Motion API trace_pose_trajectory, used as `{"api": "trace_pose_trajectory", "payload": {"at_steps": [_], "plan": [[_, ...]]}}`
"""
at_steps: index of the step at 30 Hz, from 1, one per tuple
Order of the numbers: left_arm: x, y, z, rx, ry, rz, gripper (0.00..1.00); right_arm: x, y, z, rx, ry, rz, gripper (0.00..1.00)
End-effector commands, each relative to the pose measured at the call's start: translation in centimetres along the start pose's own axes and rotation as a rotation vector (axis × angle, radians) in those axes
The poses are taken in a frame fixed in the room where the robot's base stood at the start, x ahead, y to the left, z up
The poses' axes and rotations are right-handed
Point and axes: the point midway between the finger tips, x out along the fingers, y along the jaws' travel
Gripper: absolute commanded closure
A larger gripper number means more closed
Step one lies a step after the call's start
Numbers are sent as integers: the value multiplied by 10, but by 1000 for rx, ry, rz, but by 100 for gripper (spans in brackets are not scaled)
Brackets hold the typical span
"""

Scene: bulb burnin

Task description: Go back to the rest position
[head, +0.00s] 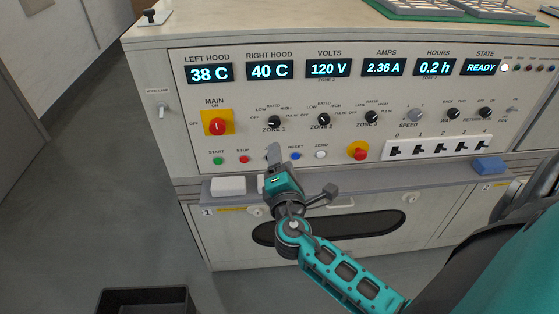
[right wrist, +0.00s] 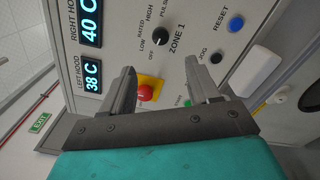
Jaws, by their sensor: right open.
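My right gripper (head: 275,160) is in front of the lower control panel of the bench (head: 190,130), at the row of push buttons near the ledge. In the right wrist view the two fingers of my right gripper (right wrist: 162,80) stand apart with nothing between them. Past them I see the red main switch (right wrist: 146,92) on its yellow plate, the green start button (right wrist: 188,103) and the Zone 1 knob (right wrist: 158,51). In the head view the gripper hides part of the button row. I cannot tell whether it touches the panel. My left gripper is not in view.
A grey ledge (head: 345,178) runs below the panel, with a white block (head: 228,186) and a blue block (head: 489,165) on it. A dark open bin (head: 147,300) stands on the floor at lower left. The floor (head: 90,190) left of the bench is clear.

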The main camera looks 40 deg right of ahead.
Motion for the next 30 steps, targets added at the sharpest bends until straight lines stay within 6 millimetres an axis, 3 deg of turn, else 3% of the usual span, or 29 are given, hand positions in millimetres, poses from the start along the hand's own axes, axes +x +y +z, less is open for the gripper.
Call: {"api": "trace_pose_trajectory", "payload": {"at_steps": [9, 14, 21, 25, 30], "plan": [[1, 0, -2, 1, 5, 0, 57, -2, -3, -1, 13, 8, -9, 39], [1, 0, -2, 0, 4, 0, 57, -18, -30, -17, 170, 99, -110, 39], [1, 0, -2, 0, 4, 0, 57, -86, -90, -63, 710, 307, -443, 39], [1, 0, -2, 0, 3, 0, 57, -129, -107, -83, 1033, 363, -637, 39], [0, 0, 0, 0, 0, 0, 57, -174, -114, -96, 1395, 370, -842, 39]]}}
